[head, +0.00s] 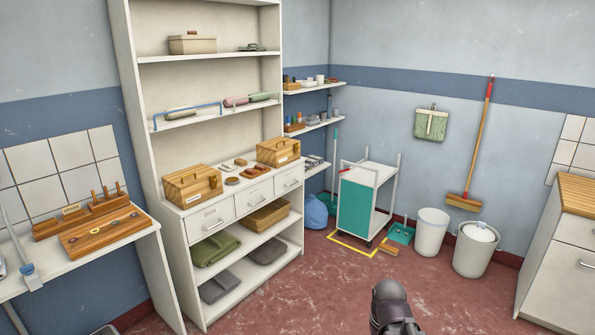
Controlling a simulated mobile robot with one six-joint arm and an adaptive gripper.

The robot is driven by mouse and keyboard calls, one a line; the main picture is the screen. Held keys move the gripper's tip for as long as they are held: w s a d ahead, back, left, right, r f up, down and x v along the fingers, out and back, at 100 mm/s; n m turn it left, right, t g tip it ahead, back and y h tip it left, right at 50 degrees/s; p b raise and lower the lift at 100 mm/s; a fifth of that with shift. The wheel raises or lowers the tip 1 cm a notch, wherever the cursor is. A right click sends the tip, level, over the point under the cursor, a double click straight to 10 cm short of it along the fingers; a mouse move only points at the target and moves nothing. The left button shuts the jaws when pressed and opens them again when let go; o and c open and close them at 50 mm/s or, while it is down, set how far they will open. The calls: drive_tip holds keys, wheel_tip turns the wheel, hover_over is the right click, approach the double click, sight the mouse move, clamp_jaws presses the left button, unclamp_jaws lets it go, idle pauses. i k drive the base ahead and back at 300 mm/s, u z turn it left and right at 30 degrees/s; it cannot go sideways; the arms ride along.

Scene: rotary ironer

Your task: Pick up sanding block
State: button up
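Several small block-like pieces lie on the cabinet top between two wooden boxes. Among them are a reddish-brown block (255,170), a small brown block (240,162) and a dark rounded piece (232,181). One of these may be the sanding block, but they are too small to tell which. A dark part of my arm shows at the bottom edge, right of the middle, far from the cabinet. My gripper's fingers are not seen.
The wooden boxes (192,186) (278,151) flank the small pieces on the shelving cabinet (219,212). A trolley (356,204), white bucket (431,232) and bin (476,250) stand at the back. A workbench (95,250) is at left. The red floor in front is clear.

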sight(240, 162)
drive_tip(key=u, duration=0.15)
drive_tip(key=i, duration=1)
drive_tip(key=u, duration=0.35)
drive_tip(key=i, duration=1.35)
drive_tip(key=u, duration=0.35)
